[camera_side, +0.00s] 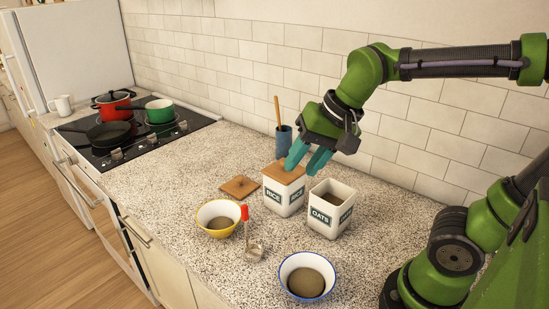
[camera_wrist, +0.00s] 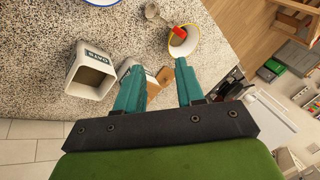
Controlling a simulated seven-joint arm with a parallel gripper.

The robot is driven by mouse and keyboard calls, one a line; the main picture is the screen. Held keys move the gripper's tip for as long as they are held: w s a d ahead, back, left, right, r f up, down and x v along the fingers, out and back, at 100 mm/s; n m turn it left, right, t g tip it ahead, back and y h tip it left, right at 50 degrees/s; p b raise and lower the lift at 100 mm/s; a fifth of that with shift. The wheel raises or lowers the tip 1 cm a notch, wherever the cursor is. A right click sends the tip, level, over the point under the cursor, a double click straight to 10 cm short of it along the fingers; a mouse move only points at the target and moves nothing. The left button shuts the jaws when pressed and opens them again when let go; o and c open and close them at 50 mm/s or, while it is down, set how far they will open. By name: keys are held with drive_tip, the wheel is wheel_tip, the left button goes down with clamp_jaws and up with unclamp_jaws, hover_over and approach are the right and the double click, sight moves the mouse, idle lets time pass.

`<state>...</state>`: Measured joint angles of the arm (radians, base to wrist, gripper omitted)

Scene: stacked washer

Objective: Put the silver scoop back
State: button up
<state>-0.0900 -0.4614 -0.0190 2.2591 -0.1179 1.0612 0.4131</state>
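The silver scoop (camera_side: 254,250) has a red handle (camera_side: 244,212) and stands tilted on the counter, its handle up by the yellow-rimmed bowl (camera_side: 203,215). In the wrist view the scoop (camera_wrist: 152,12) is at the top, with its red grip against the bowl. The OATS canister (camera_side: 323,219) is uncovered. The RICE canister (camera_side: 279,197) has a wooden lid (camera_side: 284,173) on it. My gripper (camera_side: 304,168) is above the RICE canister, its teal fingers apart and empty. In the wrist view my gripper (camera_wrist: 157,80) partly hides that canister.
A loose wooden lid (camera_side: 240,187) lies on the counter left of the canisters. A blue-rimmed bowl (camera_side: 307,286) stands in front. A blue utensil cup (camera_side: 283,142) is by the tiled wall. A cooktop (camera_side: 165,138) with pots is far left. The counter between cooktop and lid is clear.

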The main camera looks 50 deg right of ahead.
drive_tip(key=shift+s+d+f+n+t, duration=0.2)
drive_tip(key=shift+s+n+t, duration=0.15)
drive_tip(key=shift+s+n, duration=0.35)
drive_tip(key=shift+s+d+f+n+t, duration=0.15)
drive_tip(key=shift+s+d+n+t, duration=0.2)
drive_tip(key=shift+s+n, duration=0.35)
drive_tip(key=shift+s+d+f+n+t, duration=0.15)
drive_tip(key=shift+s+n+t, duration=0.25)
drive_tip(key=shift+s+n, duration=0.3)
